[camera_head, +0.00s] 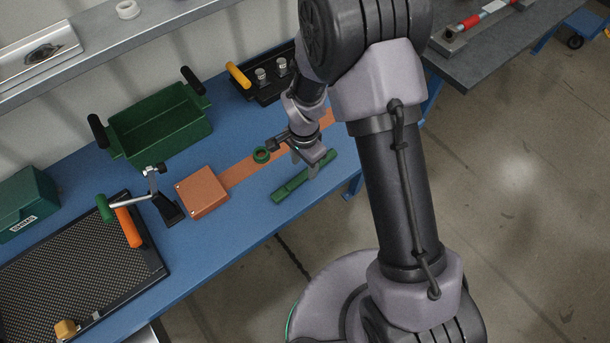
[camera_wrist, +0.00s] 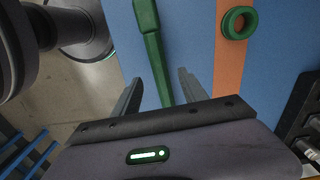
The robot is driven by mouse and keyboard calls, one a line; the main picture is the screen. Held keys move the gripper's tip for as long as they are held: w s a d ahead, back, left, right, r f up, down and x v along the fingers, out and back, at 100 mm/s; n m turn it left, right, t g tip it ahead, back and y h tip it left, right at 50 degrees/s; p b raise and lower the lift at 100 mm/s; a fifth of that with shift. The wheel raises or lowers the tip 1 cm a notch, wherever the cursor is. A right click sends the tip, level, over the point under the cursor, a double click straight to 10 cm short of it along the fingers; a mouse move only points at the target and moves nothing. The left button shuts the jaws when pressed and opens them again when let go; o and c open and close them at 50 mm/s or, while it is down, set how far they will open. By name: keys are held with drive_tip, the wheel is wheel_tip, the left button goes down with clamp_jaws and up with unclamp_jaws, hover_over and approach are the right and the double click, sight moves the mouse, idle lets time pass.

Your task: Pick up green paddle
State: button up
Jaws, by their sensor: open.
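The green paddle (camera_head: 302,178) lies flat on the blue workbench near its front edge, a long bar with a wider end and a narrower end. In the wrist view the paddle (camera_wrist: 154,55) runs from the top edge down between my fingers. My gripper (camera_head: 305,166) is above the paddle, its jaws open and pointing down. In the wrist view my gripper (camera_wrist: 157,85) has one finger on each side of the paddle's narrow part, apart from it. The paddle's lower end is hidden behind the gripper body.
A green ring (camera_head: 261,155) lies beside the paddle on an orange strip (camera_head: 238,171). An orange block (camera_head: 203,193), a black clamp (camera_head: 168,208), a green bin (camera_head: 160,130) and a black tray (camera_head: 262,90) stand around. The bench's front edge is close.

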sight(305, 173)
wheel_tip(305, 173, down, 5)
drive_tip(key=shift+w+d+r+b, duration=0.1)
drive_tip(key=shift+w+d+b, duration=0.05)
drive_tip(key=shift+b, duration=0.85)
drive_tip(key=shift+r, duration=0.15)
clamp_jaws()
